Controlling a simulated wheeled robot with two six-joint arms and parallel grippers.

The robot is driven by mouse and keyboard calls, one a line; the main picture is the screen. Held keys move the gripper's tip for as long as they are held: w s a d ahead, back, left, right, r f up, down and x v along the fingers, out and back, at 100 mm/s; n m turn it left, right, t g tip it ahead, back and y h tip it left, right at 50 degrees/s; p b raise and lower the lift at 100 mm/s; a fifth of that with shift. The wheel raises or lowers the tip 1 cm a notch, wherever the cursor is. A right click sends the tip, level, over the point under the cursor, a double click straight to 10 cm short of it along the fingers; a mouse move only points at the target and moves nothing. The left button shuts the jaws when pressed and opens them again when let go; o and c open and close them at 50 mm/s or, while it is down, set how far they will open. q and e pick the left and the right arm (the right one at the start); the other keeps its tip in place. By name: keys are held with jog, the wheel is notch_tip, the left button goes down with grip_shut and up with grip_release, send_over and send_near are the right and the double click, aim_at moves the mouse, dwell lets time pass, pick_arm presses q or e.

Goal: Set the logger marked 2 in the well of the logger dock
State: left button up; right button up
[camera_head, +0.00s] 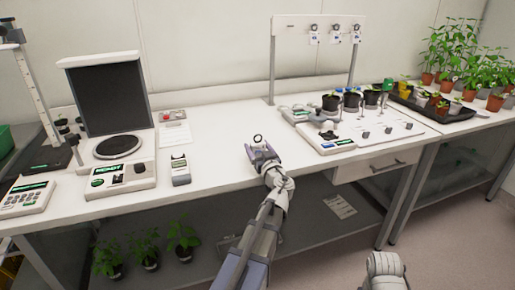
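My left gripper (260,150) is over the front middle of the bench. A small pale round piece with a dark rim (258,139) shows right at its fingertips; I cannot tell whether it is held or lies beyond them. Three small tags or loggers (335,36) with dark round tops hang on the white rack (290,27) at the back; their marks are too small to read. A small grey device with a green label (180,169) stands left of my gripper and may be the logger dock; its well is not clear. My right gripper's fingers are not in view.
A balance (122,178) with a dark-backed screen and a keypad unit (27,197) stand on the left. Bench around my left gripper is clear.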

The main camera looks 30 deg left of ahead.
pick_arm(q)
jog(key=shift+o, duration=1.4)
jog(key=shift+r, duration=0.1)
jog(key=shift+d+r, duration=0.1)
jog(key=shift+r, duration=0.1)
jog(key=v, duration=1.1)
jog(key=shift+s+d, duration=0.2)
jog(key=shift+s, duration=0.2)
jog(key=shift+d+f, duration=0.1)
jog(key=shift+f, duration=0.05)
jog(key=shift+c, duration=0.4)
